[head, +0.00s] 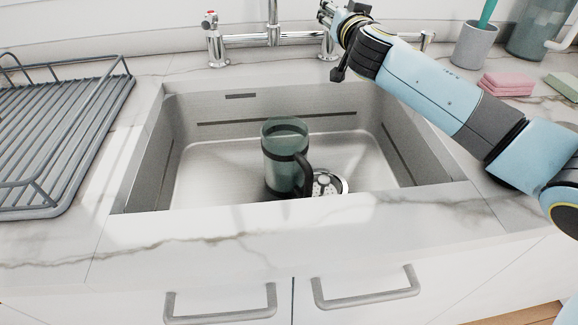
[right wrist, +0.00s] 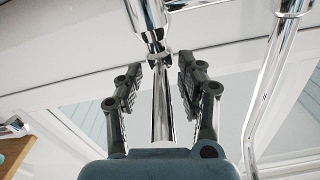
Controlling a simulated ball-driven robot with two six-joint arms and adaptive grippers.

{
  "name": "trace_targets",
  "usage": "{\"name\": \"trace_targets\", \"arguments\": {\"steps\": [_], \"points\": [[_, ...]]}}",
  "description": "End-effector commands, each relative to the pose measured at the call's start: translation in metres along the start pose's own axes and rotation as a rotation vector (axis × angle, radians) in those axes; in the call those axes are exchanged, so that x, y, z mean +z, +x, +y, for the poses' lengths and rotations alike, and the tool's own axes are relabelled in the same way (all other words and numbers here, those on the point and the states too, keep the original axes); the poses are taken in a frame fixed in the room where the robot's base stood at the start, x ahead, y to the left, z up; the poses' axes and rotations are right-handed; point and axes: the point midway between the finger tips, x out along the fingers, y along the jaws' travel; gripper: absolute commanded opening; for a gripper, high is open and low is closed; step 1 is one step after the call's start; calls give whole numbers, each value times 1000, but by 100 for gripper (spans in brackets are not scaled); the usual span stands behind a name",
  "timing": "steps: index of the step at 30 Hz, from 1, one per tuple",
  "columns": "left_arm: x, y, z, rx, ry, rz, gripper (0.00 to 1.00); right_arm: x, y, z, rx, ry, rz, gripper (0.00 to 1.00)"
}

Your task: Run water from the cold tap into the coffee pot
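The coffee pot (head: 279,163), a greenish see-through pot with a dark band and dark handle, stands upright in the sink (head: 215,165). No stream of water shows above it. Behind the sink, the chrome tap (head: 273,38) rises out of the picture; its spout end is hidden. The left tap handle (head: 211,30) has a red mark. My right gripper (head: 329,14) is at the right-hand cold tap (head: 328,48), partly covering it. In the right wrist view, its fingers (right wrist: 163,85) are apart, on either side of a chrome bar (right wrist: 161,110), with gaps showing. My left gripper is out of view.
A round metal drain strainer (head: 328,184) lies beside the pot's handle. A grey dish rack (head: 55,135) stands at the left. At the right are pink sponges (head: 507,83), a grey cup (head: 474,46) and a jug (head: 535,35). The left of the sink is clear.

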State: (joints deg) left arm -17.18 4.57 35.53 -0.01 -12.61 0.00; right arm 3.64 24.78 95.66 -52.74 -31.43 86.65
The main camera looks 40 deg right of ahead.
Motion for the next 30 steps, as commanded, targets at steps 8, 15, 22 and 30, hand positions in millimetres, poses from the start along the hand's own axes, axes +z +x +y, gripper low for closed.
{"name": "trace_targets", "arguments": {"steps": [8, 15, 22, 30], "points": [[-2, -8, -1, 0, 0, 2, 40, -11, 0, -2, 0, 0, -1, 38], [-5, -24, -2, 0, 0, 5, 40, -32, 0, -6, 0, 0, -1, 38], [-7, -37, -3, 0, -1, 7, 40, -52, 0, -10, 0, 1, -2, 38], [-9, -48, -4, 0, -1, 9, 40, -68, 0, -14, -1, 1, -2, 38]]}}
